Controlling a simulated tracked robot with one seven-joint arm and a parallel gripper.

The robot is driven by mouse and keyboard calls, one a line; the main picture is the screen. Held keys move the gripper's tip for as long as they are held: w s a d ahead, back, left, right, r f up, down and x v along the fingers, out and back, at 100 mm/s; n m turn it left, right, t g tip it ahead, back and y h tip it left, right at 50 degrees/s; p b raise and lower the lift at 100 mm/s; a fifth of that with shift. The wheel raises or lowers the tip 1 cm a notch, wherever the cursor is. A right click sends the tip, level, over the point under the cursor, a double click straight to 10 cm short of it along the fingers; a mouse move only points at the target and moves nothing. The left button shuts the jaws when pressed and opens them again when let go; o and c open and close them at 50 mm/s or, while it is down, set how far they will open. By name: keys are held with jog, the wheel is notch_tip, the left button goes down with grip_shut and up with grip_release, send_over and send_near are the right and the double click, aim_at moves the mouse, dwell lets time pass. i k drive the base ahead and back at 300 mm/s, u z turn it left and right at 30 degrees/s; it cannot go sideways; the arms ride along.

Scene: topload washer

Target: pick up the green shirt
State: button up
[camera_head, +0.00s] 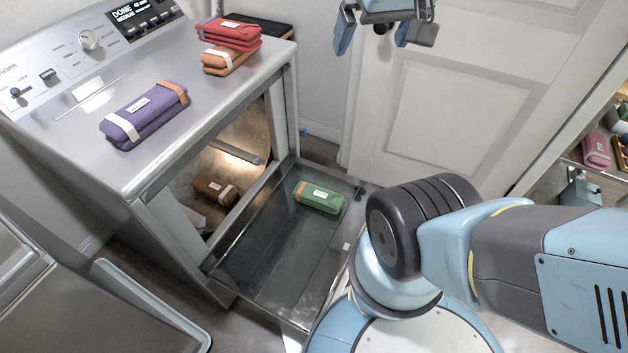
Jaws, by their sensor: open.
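The green shirt (319,196) is a folded bundle with an orange band at one end and a white label. It lies on the open, lowered door (270,262) of the washer, near the door's far right corner. My gripper (385,38) is at the top of the view, in front of the white room door, well above and to the right of the shirt. Its two fingers are apart with nothing between them.
On the washer top (75,140) lie a purple bundle (146,115), a red bundle (229,33) and an orange bundle (231,58). A brown bundle (215,189) lies inside the washer opening. A white room door (455,110) stands behind. Shelves with items are at far right.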

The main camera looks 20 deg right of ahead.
aim_at(327, 200)
jog(key=z, duration=0.05)
jog(key=k, duration=0.5)
jog(key=u, duration=1.15)
jog(key=i, duration=0.1)
jog(key=z, duration=2.8)
jog(key=k, duration=1.05)
jog(key=u, duration=0.3)
jog(key=i, duration=1)
jog(key=u, duration=0.05)
